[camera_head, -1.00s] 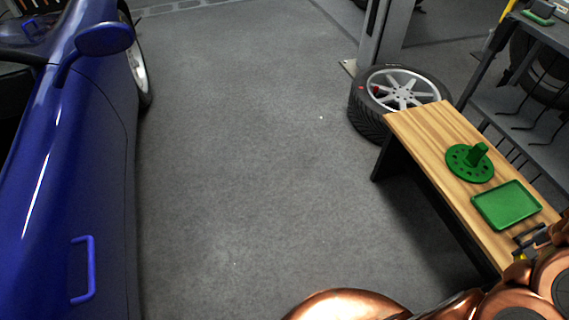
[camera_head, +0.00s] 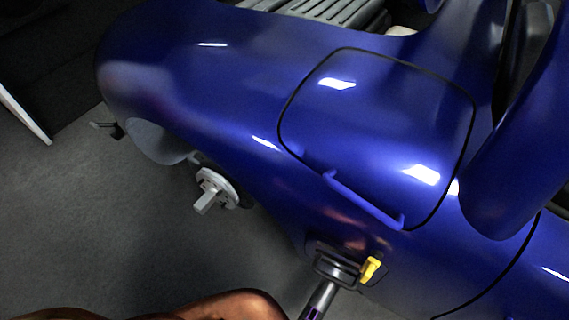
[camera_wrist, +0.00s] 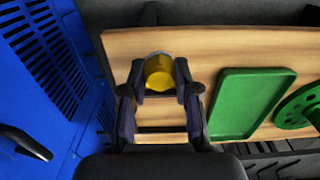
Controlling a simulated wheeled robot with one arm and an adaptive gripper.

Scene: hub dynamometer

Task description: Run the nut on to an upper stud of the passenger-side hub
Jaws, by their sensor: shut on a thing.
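In the wrist view my gripper (camera_wrist: 160,88) is shut on a yellow, round-ended piece (camera_wrist: 158,70), which I take to be the nut. It sits between the fingertips over the wooden bench; whether it touches the wood I cannot tell. In the head view a grey hub (camera_head: 222,183) with a square block projecting from it shows at the lower edge of the blue car body. Its separate studs are too small to make out.
The wooden bench (camera_wrist: 230,48) carries a green tray (camera_wrist: 246,100) and a green disc (camera_wrist: 300,108) to the gripper's right. A blue slotted panel (camera_wrist: 45,55) stands at left. The blue car (camera_head: 210,85) fills much of the head view; grey floor (camera_head: 60,215) is open beside the hub.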

